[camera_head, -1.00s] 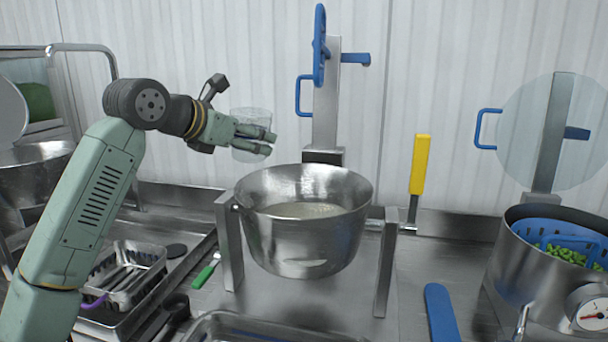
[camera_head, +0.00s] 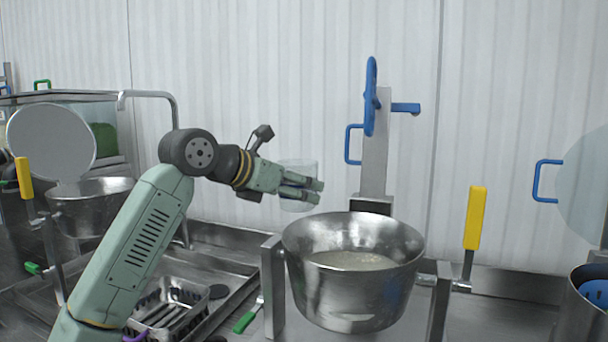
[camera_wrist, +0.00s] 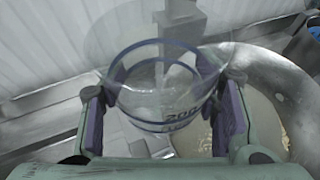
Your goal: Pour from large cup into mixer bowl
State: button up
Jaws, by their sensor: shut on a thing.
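The large clear cup (camera_head: 298,170) is upright and held beside and above the rim of the steel mixer bowl (camera_head: 405,240), on its back left. My gripper (camera_head: 318,190) is shut on the cup, with its fingers around the cup's sides. In the wrist view the cup (camera_wrist: 165,95) shows blue rings and a marking, between the two purple finger pads of my gripper (camera_wrist: 165,110). The cup looks see-through and appears empty, though its contents are hard to tell. Pale grainy stuff lies in the bowl; the bowl's rim (camera_wrist: 285,80) shows at right in the wrist view.
A yellow handle (camera_head: 475,218) stands right of the bowl. A post with blue handles (camera_head: 371,95) rises behind it. A wire basket (camera_head: 190,295) sits lower left, near a green-handled tool (camera_head: 248,318). Another steel bowl (camera_head: 92,205) stands at far left.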

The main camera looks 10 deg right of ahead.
jog(key=s+r+b, duration=0.1)
jog(key=s, duration=0.2)
jog(key=s+a+b, duration=0.1)
jog(key=s, duration=0.3)
jog(key=s+r+b, duration=0.1)
jog(key=s, duration=0.2)
jog(key=shift+s+a+r, duration=0.25)
jog(key=shift+a+r, duration=0.05)
jog(key=shift+a, duration=0.05)
